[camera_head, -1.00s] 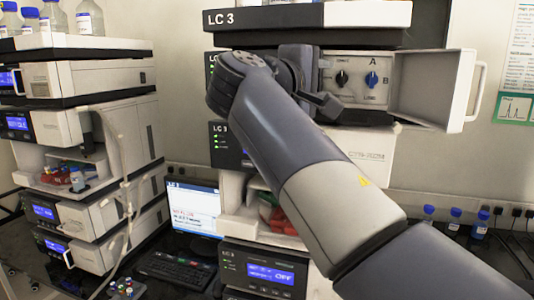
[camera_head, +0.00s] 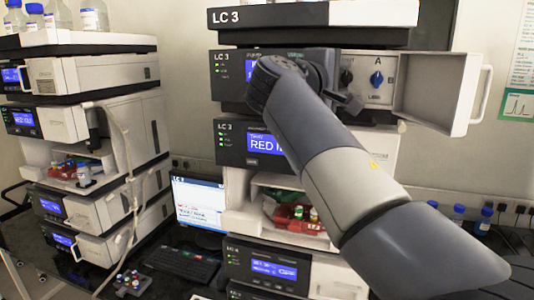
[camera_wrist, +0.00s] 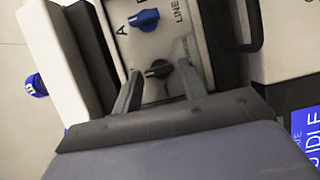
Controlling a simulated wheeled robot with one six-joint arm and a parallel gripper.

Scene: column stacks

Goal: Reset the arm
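My gripper (camera_wrist: 160,82) is in front of the valve panel of the LC 3 stack, and its two fingers are apart. In the wrist view a black knob (camera_wrist: 158,68) shows between the fingertips, and no grip on it is visible. A blue knob (camera_wrist: 144,18) marked A sits beyond it. In the head view my arm crosses from the lower right to the panel and partly hides the black knob (camera_head: 347,76). The blue knob (camera_head: 376,79) is in plain view there.
A white door (camera_head: 440,92) stands open to the right of the panel. Below are a display reading RED (camera_head: 262,143), a bay with a red tray (camera_head: 292,222) of vials, and a monitor (camera_head: 198,203). Another instrument stack (camera_head: 90,125) stands left. Blue-capped bottles (camera_head: 484,222) stand at the right.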

